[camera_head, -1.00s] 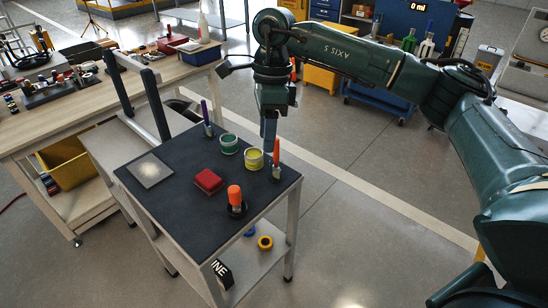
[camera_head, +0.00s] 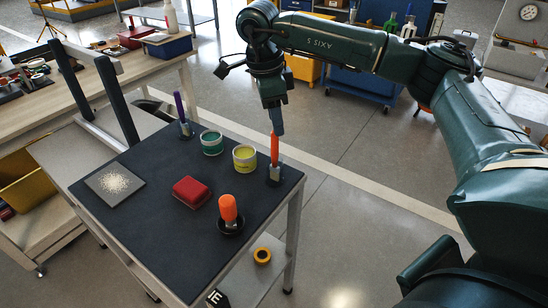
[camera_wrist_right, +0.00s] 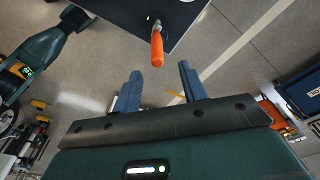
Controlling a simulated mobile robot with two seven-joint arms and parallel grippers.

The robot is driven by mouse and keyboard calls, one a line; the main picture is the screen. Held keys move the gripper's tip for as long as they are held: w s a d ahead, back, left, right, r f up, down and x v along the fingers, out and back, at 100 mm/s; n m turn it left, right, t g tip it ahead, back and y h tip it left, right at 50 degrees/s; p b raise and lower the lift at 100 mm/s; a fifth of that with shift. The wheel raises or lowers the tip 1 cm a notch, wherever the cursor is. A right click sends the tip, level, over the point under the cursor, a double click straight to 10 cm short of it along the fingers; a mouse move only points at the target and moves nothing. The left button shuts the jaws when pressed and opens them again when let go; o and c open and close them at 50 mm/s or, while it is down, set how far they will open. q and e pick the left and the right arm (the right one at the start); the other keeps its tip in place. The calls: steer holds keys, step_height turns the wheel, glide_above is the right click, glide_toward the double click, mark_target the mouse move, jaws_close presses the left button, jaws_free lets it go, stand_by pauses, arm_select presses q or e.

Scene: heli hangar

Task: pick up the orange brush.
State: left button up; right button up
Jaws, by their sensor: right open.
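The orange brush (camera_head: 275,149) stands upright, orange handle up, in a small holder at the right corner of the dark-topped cart (camera_head: 150,228). In the right wrist view the orange brush (camera_wrist_right: 157,48) shows just beyond the fingertips, between their lines. My right gripper (camera_head: 278,122) points down at the top of the handle in the head view; its fingers overlap it in the picture. In the wrist view the right gripper (camera_wrist_right: 160,80) is open, its two blue-grey fingers apart with nothing between them. My left gripper is not in view.
On the cart are a yellow tin (camera_head: 245,159), a green tin (camera_head: 212,143), a purple-handled brush (camera_head: 181,106), a red block (camera_head: 190,191), a speckled plate (camera_head: 114,183) and an orange-topped item (camera_head: 228,207) in a black cup. Open floor lies right of the cart.

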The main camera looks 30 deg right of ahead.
mark_target(278, 156)
step_height(278, 156, down, 8)
steer(key=shift+s+r, duration=0.1)
steer(key=shift+r, duration=0.15)
jaws_close()
stand_by(0.6)
